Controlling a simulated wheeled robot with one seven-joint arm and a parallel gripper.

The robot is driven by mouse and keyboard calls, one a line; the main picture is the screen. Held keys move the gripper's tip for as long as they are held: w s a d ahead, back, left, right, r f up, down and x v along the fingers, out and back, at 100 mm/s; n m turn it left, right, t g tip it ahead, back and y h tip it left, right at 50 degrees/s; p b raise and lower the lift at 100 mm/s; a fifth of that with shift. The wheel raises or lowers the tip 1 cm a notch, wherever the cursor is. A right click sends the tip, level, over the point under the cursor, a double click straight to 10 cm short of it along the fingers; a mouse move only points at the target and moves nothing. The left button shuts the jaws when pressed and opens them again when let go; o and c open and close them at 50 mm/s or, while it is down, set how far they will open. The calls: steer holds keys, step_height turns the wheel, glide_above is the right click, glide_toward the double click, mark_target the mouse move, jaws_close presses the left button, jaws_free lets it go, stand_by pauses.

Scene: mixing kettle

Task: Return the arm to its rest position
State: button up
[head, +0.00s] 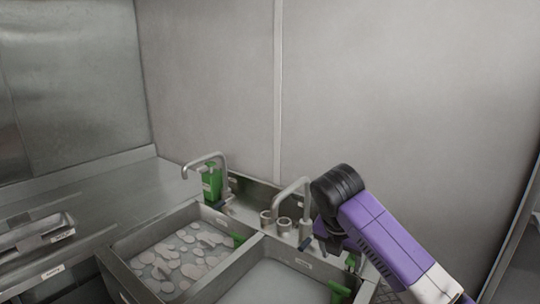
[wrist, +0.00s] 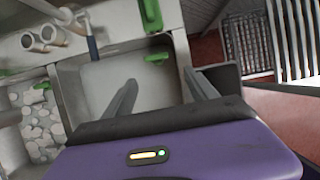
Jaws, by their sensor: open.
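My purple and black arm (head: 385,235) reaches in from the lower right of the head view, over the right end of the sinks. My gripper's fingertips show in the wrist view (wrist: 160,82) as two grey fingers, apart, with nothing between them. The fingers point over the right sink basin (wrist: 150,105). In the head view the arm hides most of the gripper. No mixing kettle shows in either view.
The left basin (head: 118,270) holds several pale round pieces. Two taps (head: 222,160) and a green bottle (head: 211,184) stand behind the basins. Green-handled items lie at the rims. A steel counter (head: 90,205) extends left, with trays. The wall is close behind.

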steer(key=w+a+r+m+t+y, duration=0.2)
steer(key=w+a+r+m+t, duration=0.2)
steer(key=w+a, duration=0.1)
steer(key=a+r+m+t+y, duration=0.2)
steer(key=a+m+t+y, duration=0.4)
steer(key=a, duration=0.4)
steer(key=s+d+f+m+h, duration=0.1)
steer(key=s+d+f+m, duration=0.3)
steer(key=s, duration=1.5)
steer(key=s+d+f+m+h, duration=0.2)
steer(key=s+d+f+m, duration=0.2)
steer(key=s, duration=1.5)
steer(key=s+d+f+m+t+h, duration=0.1)
steer(key=s+d+f+m, duration=0.3)
steer(key=s+d+m, duration=0.5)
steer(key=s+m+h, duration=0.1)
steer(key=s, duration=0.9)
steer(key=shift+d+f+m, duration=0.15)
steer(key=shift+f+m, duration=0.15)
steer(key=shift+m, duration=0.1)
